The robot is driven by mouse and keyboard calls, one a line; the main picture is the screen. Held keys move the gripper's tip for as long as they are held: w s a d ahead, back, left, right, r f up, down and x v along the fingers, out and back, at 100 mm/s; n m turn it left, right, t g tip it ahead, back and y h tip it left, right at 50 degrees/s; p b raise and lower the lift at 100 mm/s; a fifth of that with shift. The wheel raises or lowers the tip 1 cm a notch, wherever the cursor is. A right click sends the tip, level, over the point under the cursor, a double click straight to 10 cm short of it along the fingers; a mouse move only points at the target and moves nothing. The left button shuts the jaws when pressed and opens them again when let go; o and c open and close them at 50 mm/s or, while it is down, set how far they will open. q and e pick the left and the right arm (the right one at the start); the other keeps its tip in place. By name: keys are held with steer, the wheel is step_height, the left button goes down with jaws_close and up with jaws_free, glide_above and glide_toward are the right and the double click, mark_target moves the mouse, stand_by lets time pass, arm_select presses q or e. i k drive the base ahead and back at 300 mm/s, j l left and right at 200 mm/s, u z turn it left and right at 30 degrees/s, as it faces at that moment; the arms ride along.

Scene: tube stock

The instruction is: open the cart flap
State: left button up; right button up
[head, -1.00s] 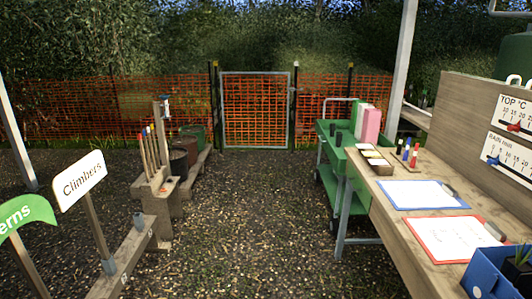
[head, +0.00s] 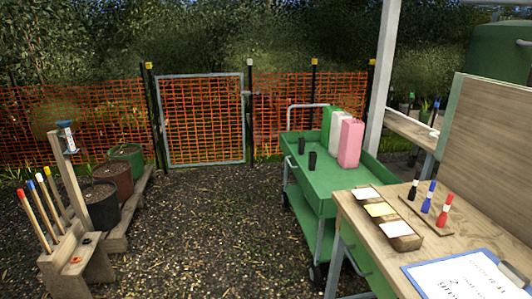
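The green cart (head: 311,189) stands right of the middle in the head view, behind the workbench. It has an upper tray, a lower shelf, dark wheels and a pale push handle (head: 305,107) at its far end. Two small black pots (head: 312,160) and green, white and pink (head: 350,143) containers stand on the upper tray. The bench hides part of its near side. I cannot make out which part is the flap. Neither of my grippers is in view.
The wooden workbench (head: 351,208) fills the lower right, with a label block, coloured markers and a clipboard (head: 462,279). Plant pots (head: 104,207) and a wooden tool stand (head: 75,262) are at left. Gravel between is clear up to the gate (head: 203,163) in the orange fence.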

mark_target(316, 198)
steer(key=i+l+z, duration=0.1)
steer(key=i+z, duration=0.15)
steer(key=i, duration=1.1)
steer(key=i+j+z, duration=0.2)
steer(key=z, duration=0.8)
